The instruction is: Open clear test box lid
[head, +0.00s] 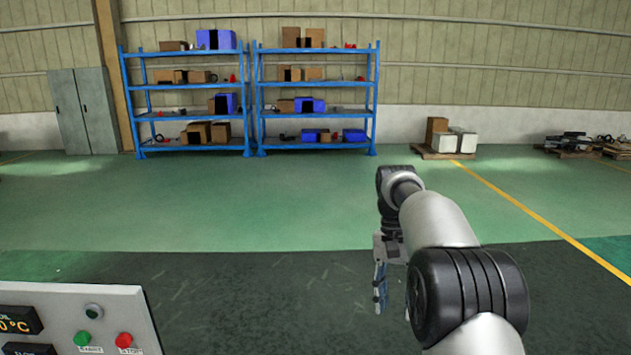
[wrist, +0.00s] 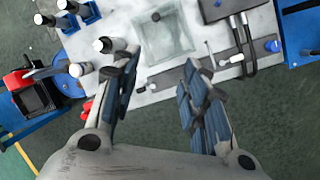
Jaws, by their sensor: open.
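The clear test box (wrist: 165,45) shows in the wrist view at the top middle, on a light bench top (wrist: 215,35). It looks like a pale, see-through square seen from above, with a small dark knob (wrist: 155,16) near its far side. Its lid appears to be on, though the edges are faint. My gripper (wrist: 152,82) is open and empty, its fingers pointing toward the box, and it is apart from the box. In the head view my gripper (head: 381,285) hangs down at the end of my arm. The box is not visible in the head view.
White-capped cylinders (wrist: 108,45) stand left of the box. A black-handled fixture (wrist: 237,50) lies to its right. In the head view a control panel (head: 65,300) is at lower left; open green floor lies ahead.

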